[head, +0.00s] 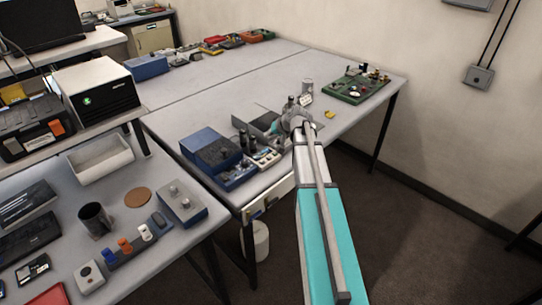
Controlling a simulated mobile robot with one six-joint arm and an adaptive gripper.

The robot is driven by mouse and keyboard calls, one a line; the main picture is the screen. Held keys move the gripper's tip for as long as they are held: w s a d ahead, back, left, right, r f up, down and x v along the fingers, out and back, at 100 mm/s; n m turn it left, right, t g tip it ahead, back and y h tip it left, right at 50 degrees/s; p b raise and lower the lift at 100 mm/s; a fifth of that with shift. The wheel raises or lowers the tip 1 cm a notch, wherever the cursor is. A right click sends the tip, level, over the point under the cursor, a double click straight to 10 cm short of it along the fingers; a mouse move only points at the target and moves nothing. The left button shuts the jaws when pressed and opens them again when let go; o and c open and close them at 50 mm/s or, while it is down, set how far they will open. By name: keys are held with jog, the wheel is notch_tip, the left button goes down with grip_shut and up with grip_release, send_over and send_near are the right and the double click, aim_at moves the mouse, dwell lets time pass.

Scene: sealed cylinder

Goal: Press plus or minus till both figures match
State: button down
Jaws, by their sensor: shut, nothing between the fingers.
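My gripper (280,125) is at the end of my outstretched arm, over the near right part of the long grey table (225,87). It is shut and empty, small in the picture and partly hidden by my own wrist. A blue device (212,150) and a smaller panel with light keys (264,158) stand left of and nearer than the gripper. A dark grey flat unit (257,118) lies just left of it. I cannot make out plus or minus marks or any figures. Contact between gripper and any key cannot be told.
A green board with knobs (357,86) stands at the right rear, with a small yellow block (330,114) and a metal cylinder (307,86) near the gripper. A nearer bench holds a white tray (100,160) and a dark mug (96,218). The table's middle is clear.

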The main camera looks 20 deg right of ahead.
jog(key=shift+f, duration=0.15)
dwell(0.3)
jog(key=b, duration=0.9)
send_near(264, 156)
jog(key=x, duration=0.5)
jog(key=shift+w+a+r, duration=0.15)
jog(key=shift+w+r, duration=0.05)
jog(key=shift+w, duration=0.25)
jog(key=shift+f, duration=0.15)
dwell(0.5)
jog(key=shift+s+f+b, duration=0.2)
jog(key=shift+f+b, duration=0.05)
jog(key=shift+b, duration=0.05)
jog(key=shift+f+b, duration=0.4)
dwell(0.9)
jog(key=shift+r, duration=0.15)
jog(key=shift+r+p, duration=0.7)
jog(key=shift+p, duration=0.15)
jog(key=shift+r+p, duration=2.5)
